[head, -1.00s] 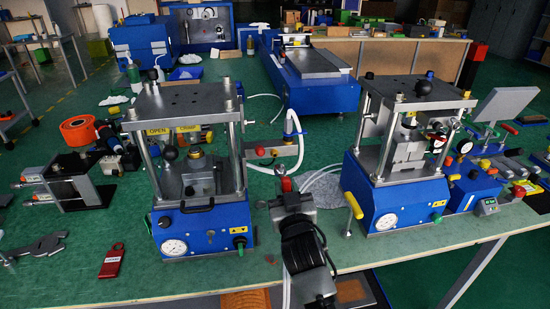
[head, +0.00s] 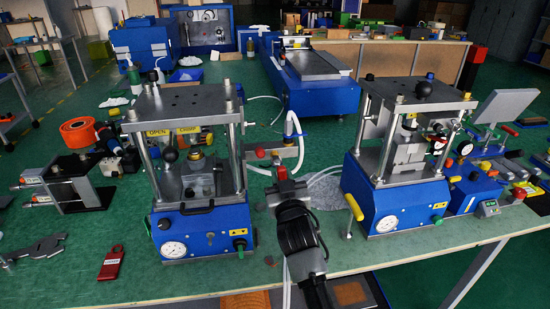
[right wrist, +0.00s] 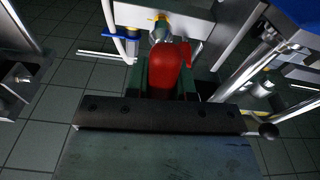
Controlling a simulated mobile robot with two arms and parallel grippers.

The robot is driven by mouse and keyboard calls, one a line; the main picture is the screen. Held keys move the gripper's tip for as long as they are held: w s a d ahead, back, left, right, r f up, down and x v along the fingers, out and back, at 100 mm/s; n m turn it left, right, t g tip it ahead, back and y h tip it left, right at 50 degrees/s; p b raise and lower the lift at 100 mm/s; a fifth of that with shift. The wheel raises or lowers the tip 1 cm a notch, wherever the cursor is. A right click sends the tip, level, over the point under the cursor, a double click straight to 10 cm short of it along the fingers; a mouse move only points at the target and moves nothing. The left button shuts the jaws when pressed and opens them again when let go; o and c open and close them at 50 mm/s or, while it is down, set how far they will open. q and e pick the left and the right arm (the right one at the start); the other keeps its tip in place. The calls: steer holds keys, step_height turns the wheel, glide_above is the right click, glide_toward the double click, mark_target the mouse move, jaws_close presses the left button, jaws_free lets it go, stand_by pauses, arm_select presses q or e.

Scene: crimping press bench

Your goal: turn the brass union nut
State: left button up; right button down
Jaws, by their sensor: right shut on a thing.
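My right gripper (head: 279,170) is beside the right side of the left press (head: 203,218), near its side pipe and white hose. It is shut on a red rounded thing (right wrist: 170,70), which fills the space between the fingers in the right wrist view. I cannot tell the whole shape of the red thing. A brass-coloured fitting (right wrist: 160,32), likely the union nut, shows just beyond the red thing's far end. I cannot tell whether the two touch. In the head view the gripper and its load hide much of this spot. My left gripper is not in view.
A red knob (head: 260,153) sits close left of my right gripper. The white hose (head: 300,140) loops just behind it. A second press (head: 398,205) with a yellow handle (head: 353,206) stands to the right. A red tag (head: 111,264) lies at the front left.

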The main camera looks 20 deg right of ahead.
steer(key=shift+x, duration=1.15)
stand_by(0.4)
steer(key=n+p, duration=0.2)
steer(key=n, duration=0.1)
steer(key=shift+n+y, duration=0.4)
steer(key=n+p, duration=0.2)
steer(key=n, duration=0.2)
steer(key=shift+y, duration=0.3)
steer(key=n+p, duration=0.2)
steer(key=n, duration=0.2)
steer(key=shift+p, duration=0.4)
steer(key=n+g+p, duration=0.1)
steer(key=n+p, duration=0.2)
steer(key=n, duration=0.3)
steer(key=shift+y, duration=0.4)
steer(key=n+p, duration=0.2)
steer(key=n, duration=0.1)
steer(key=shift+g+p, duration=0.3)
steer(key=shift+f+n+p, duration=0.15)
steer(key=shift+n+p, duration=0.3)
steer(key=shift+n, duration=0.65)
